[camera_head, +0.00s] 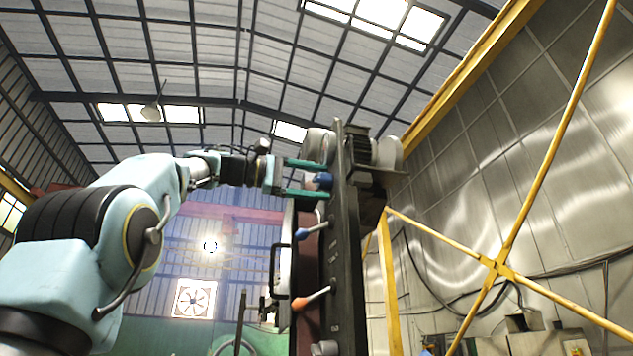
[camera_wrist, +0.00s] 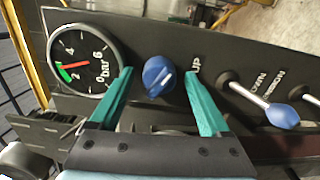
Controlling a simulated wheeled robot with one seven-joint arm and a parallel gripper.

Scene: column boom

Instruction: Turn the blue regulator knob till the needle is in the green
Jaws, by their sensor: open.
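The blue regulator knob (camera_wrist: 158,76) is on the dark panel, between my gripper's (camera_wrist: 159,73) two teal fingers. Gaps show on both sides, so the fingers stand apart from it. In the head view, the knob (camera_head: 323,180) also shows between the open fingers of my gripper (camera_head: 318,179).
A blue-tipped lever (camera_wrist: 282,115) stands right of the knob in the wrist view. In the head view, an orange-tipped lever (camera_head: 299,303) sits lower on the column. A yellow brace (camera_head: 500,268) and metal wall are at right.

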